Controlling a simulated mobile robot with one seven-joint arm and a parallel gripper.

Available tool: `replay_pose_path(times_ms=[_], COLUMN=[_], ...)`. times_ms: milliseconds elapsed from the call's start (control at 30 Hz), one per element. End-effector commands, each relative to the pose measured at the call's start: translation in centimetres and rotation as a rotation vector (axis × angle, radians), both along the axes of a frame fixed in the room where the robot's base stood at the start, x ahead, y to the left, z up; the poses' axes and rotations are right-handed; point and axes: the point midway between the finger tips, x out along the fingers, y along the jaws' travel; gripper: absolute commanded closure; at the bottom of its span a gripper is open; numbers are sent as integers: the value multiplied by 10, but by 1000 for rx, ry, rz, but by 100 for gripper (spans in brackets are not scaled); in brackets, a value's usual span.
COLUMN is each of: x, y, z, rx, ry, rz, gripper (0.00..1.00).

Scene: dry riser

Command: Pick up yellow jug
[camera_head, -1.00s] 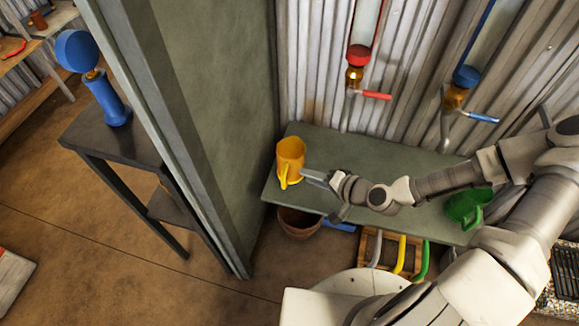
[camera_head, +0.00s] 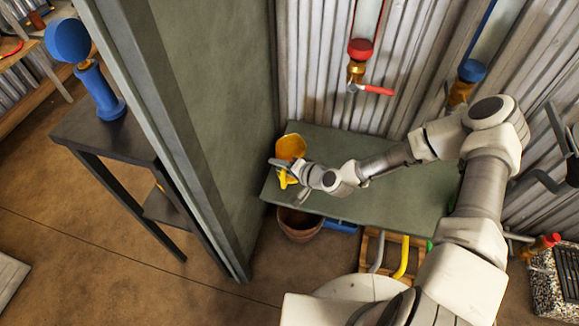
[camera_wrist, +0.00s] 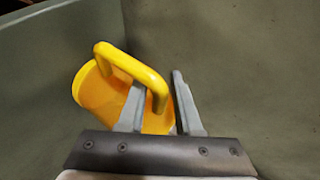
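The yellow jug (camera_head: 291,148) stands at the left end of the green-grey shelf, and it shows large in the wrist view (camera_wrist: 98,92) with its handle toward my gripper. My gripper (camera_head: 281,167) is at the jug's near side. In the wrist view its two fingers (camera_wrist: 160,88) are apart, with the lower end of the handle between them. I cannot tell whether either finger touches the handle.
The shelf (camera_head: 400,205) is bare between the jug and my arm. A tall green-grey partition (camera_head: 215,110) stands close to the left. Red (camera_head: 372,90) and blue-topped (camera_head: 470,72) pipes run down the corrugated wall. A brown pot (camera_head: 300,224) sits below the shelf.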

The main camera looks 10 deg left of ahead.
Motion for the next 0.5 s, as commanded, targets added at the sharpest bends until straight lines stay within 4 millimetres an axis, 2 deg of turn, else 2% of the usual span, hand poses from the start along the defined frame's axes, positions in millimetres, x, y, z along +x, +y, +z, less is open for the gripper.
replay_pose_path(times_ms=[300,467,500], x=[3,3,3], y=[4,4,4], z=[-3,-3,-3], rx=[0,-1,-1], ry=[1,0,0], rz=[-1,0,0], gripper=[68,97,100])
